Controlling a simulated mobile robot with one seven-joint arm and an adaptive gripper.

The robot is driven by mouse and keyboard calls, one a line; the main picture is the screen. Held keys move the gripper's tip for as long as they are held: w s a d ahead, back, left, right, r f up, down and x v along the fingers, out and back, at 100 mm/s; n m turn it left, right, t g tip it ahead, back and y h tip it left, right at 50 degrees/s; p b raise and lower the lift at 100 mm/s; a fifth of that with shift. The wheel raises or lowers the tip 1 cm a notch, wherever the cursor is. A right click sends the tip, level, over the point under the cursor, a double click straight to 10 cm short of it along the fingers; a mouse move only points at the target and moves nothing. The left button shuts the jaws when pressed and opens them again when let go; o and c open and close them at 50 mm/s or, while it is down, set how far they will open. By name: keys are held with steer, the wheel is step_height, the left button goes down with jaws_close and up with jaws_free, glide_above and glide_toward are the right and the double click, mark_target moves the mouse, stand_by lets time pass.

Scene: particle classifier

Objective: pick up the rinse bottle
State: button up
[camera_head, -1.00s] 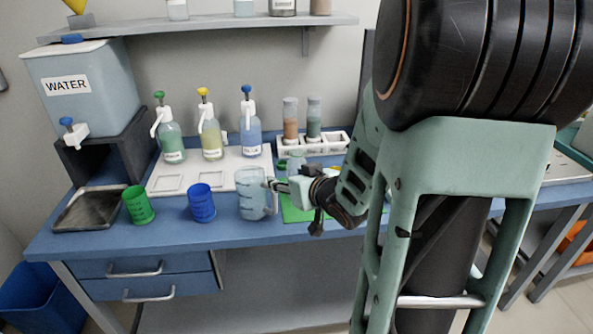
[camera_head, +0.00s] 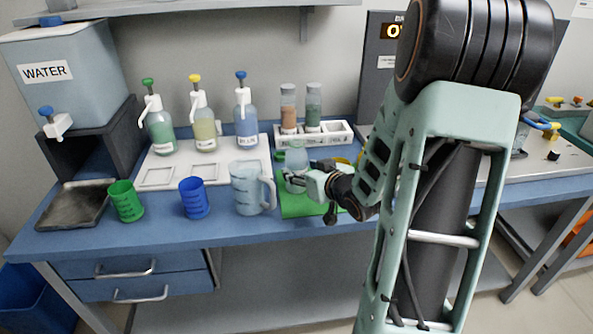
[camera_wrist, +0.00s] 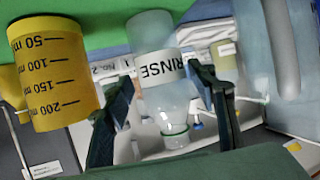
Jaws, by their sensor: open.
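The rinse bottle (camera_head: 297,158) is pale and translucent and stands on a green mat (camera_head: 300,207) on the blue bench, its lower part partly hidden by my gripper. In the wrist view, which is upside down, the rinse bottle (camera_wrist: 151,95) shows its white RINSE label between my two dark fingers. My gripper (camera_head: 292,181) is at the bottle in the head view. In the wrist view my gripper (camera_wrist: 163,105) is open, with a finger on each side of the bottle. I cannot tell whether either finger touches it.
A clear pitcher (camera_head: 247,190) stands just left of the mat. A yellow beaker (camera_wrist: 52,75) is close beside the bottle. Blue (camera_head: 194,198) and green (camera_head: 125,201) cups stand further left. A white rack (camera_head: 335,138) with two tubes and several pump bottles stand behind.

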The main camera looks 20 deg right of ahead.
mark_target(296, 167)
steer(key=x, duration=0.3)
steer(key=shift+w+f, duration=0.25)
steer(key=shift+r, duration=0.1)
steer(key=c, duration=1.3)
